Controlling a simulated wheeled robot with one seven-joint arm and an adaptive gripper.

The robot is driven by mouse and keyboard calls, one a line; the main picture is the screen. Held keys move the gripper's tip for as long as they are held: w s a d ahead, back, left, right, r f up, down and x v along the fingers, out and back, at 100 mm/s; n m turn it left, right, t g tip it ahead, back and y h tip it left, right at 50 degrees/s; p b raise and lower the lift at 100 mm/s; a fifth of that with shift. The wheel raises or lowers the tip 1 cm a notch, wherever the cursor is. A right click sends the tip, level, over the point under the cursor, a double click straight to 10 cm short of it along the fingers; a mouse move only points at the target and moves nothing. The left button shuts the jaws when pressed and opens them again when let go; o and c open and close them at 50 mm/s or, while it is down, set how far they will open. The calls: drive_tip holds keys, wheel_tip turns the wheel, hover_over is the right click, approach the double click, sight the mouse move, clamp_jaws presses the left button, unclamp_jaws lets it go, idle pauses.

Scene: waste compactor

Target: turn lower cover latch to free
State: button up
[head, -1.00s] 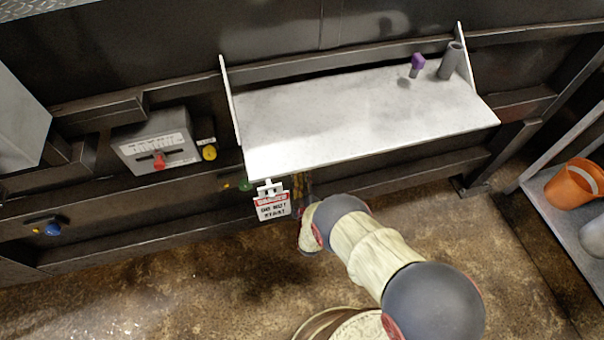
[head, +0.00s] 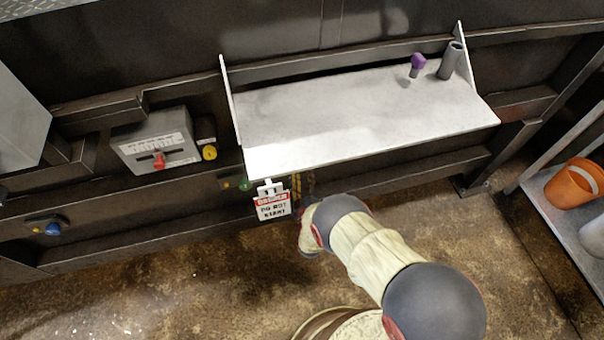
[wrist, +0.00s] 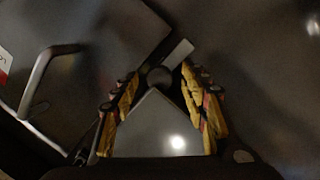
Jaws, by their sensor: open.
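In the wrist view, the latch (wrist: 178,56) shows as a pale grey bar slanting up and right from a round dark hub (wrist: 158,76). It sits near the corner of a grey cover panel (wrist: 150,125). My gripper (wrist: 160,78) is open, with its yellow-and-black fingers on either side of the hub. The bar's outer end reaches past the right fingertip. I cannot tell whether either finger touches the latch. In the head view, the latch is hidden below the shelf, and only part of my gripper's striped fingers (head: 304,184) shows beside the hanging sign.
A bent grey handle (wrist: 40,80) stands out at left in the wrist view. In the head view, a metal shelf (head: 350,115) overhangs my gripper. A danger sign (head: 272,205) hangs close left. A red-handled switch box (head: 150,150) is farther left; floor in front is open.

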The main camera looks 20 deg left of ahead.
drive_tip(key=v, duration=1.1)
drive_tip(key=shift+s, duration=0.2)
drive_tip(key=shift+d, duration=0.1)
